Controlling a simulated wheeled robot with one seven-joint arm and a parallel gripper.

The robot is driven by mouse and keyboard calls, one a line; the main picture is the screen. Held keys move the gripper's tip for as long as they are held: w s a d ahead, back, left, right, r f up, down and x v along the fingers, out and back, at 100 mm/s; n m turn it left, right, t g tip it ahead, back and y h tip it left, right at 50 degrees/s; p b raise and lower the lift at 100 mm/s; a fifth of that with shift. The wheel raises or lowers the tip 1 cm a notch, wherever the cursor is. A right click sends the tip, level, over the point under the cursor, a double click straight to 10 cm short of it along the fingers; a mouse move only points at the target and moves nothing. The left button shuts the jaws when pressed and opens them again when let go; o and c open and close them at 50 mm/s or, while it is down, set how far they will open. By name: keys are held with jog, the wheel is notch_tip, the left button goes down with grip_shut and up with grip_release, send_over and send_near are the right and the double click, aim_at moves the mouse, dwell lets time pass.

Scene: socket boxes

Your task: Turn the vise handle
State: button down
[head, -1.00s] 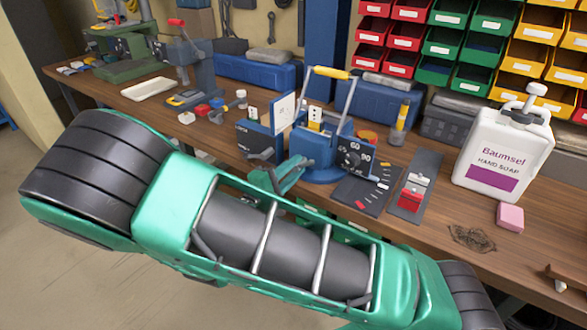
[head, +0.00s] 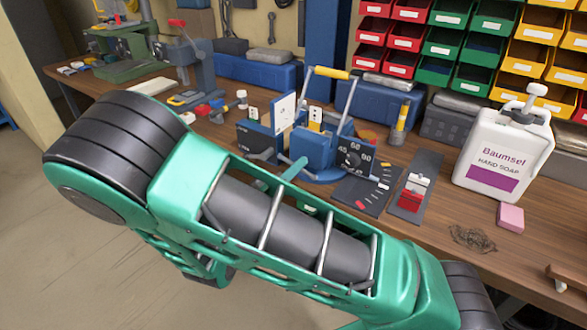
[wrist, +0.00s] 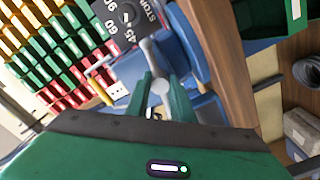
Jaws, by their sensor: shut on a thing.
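The blue vise (head: 318,150) stands near the front edge of the wooden bench in the head view, with a black angle dial (head: 354,158) on its right and a yellow-gripped lever (head: 332,73) above. The dial (wrist: 127,14) and blue body (wrist: 186,48) also show in the wrist view. A grey handle (wrist: 160,87) with a rounded end lies between the two green fingers of my gripper (wrist: 159,98), which are shut on it. In the head view, my gripper (head: 294,170) reaches the vise's front, and my arm hides part of that area.
A white soap jug (head: 498,150), a pink block (head: 510,218) and a dark strip with a red-and-white piece (head: 412,190) are on the right. A grey machine with a red handle (head: 182,55) stands at the back left. Coloured bins (head: 450,40) hang behind.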

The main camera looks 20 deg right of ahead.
jog(key=shift+s+d+f+m, duration=0.1)
jog(key=shift+s+m, duration=0.05)
jog(key=shift+m, duration=1.85)
jog(key=c, duration=1.1)
grip_release()
jog(key=v, duration=1)
jog(key=shift+s+a, duration=0.1)
jog(key=shift+a, duration=0.25)
